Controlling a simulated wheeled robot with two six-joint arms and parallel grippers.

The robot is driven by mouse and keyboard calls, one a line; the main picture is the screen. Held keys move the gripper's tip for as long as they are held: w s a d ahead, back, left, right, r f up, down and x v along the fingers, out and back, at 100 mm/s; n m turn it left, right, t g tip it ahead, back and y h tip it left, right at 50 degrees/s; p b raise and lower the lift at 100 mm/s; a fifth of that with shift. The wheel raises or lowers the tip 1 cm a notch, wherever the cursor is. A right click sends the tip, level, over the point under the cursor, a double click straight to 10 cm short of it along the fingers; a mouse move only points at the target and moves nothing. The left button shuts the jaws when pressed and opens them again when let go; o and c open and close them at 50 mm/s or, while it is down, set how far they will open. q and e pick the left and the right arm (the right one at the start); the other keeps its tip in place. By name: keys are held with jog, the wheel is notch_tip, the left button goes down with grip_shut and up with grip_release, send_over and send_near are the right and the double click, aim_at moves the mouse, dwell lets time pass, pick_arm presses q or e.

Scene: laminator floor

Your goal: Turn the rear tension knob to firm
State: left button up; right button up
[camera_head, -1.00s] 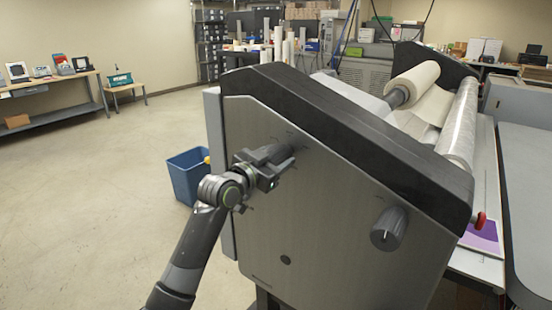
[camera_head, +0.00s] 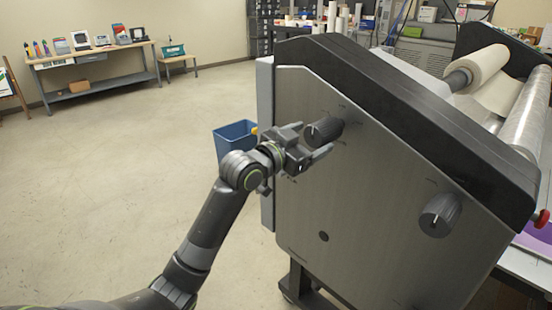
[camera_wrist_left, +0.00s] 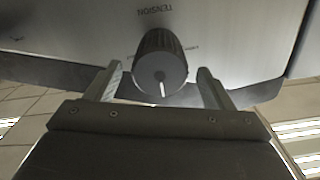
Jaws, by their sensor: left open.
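The rear tension knob (camera_head: 325,130) is a dark ribbed cylinder on the grey side panel of the laminator (camera_head: 370,190). My left gripper (camera_head: 314,141) is open, with its fingers pointing at the panel beside the knob. In the left wrist view the knob (camera_wrist_left: 160,62) shows between the two spread fingertips, with a gap on each side. A white line on its face points down in that view. The word TENSION is printed on the panel; the smaller setting labels are too small to read. My right gripper is not in view.
A second dark knob (camera_head: 440,215) sits lower right on the same panel. A blue bin (camera_head: 235,138) stands on the floor behind my left arm. The floor to the left is clear. A bench (camera_head: 95,85) stands along the far wall.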

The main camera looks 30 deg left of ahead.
pick_arm(q)
jog(key=b+v, duration=0.1)
jog(key=v, duration=1)
jog(key=shift+b, duration=0.3)
